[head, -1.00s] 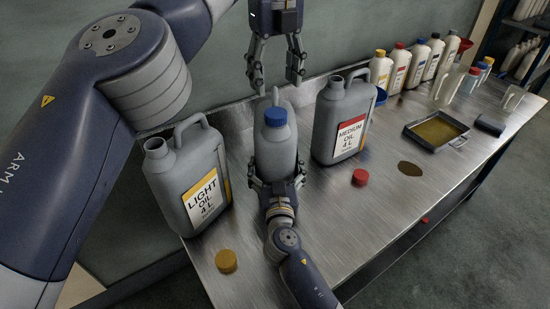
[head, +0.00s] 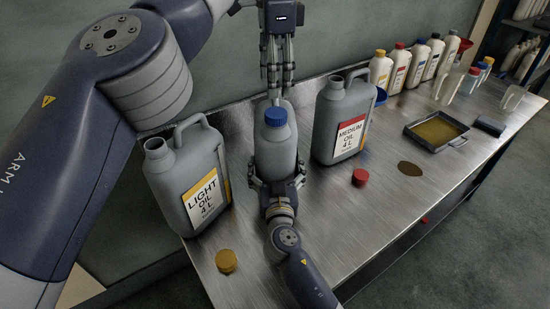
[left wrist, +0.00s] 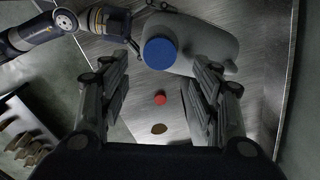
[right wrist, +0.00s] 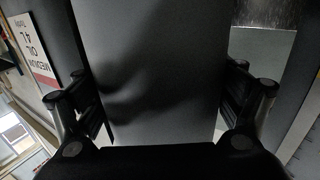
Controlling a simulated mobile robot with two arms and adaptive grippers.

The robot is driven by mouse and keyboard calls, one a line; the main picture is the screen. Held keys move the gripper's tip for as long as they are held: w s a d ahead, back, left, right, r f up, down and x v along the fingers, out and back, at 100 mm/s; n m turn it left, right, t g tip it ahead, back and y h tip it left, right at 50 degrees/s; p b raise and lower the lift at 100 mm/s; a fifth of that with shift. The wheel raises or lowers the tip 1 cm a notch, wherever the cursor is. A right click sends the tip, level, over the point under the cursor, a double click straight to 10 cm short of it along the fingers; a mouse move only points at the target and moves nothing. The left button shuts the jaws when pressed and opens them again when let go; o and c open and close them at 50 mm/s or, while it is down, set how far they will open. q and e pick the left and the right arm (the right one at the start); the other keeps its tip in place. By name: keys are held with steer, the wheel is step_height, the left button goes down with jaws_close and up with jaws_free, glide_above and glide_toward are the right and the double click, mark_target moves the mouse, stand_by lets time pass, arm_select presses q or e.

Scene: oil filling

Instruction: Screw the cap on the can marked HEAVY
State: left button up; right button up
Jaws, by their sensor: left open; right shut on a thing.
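A grey can (head: 277,155) stands on the bench with a blue cap (head: 275,117) on its neck. Its label is hidden, so I cannot read a HEAVY mark. My right gripper (head: 274,184) is shut on the lower body of this can, whose grey wall (right wrist: 160,60) fills the right wrist view. My left gripper (head: 279,92) points down just above and behind the blue cap, open and empty. In the left wrist view the cap (left wrist: 160,53) lies ahead between the spread fingers. I cannot tell how tightly the cap sits.
A LIGHT oil can (head: 190,175), uncapped, stands left and a MEDIUM oil can (head: 341,120), uncapped, right. A yellow cap (head: 226,261) and a red cap (head: 360,177) lie on the bench (head: 310,215). An oil tray (head: 437,131) and several bottles stand further right.

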mark_target(276, 112)
arm_select(q)
steer(key=shift+f, duration=0.15)
steer(key=shift+f, duration=3.85)
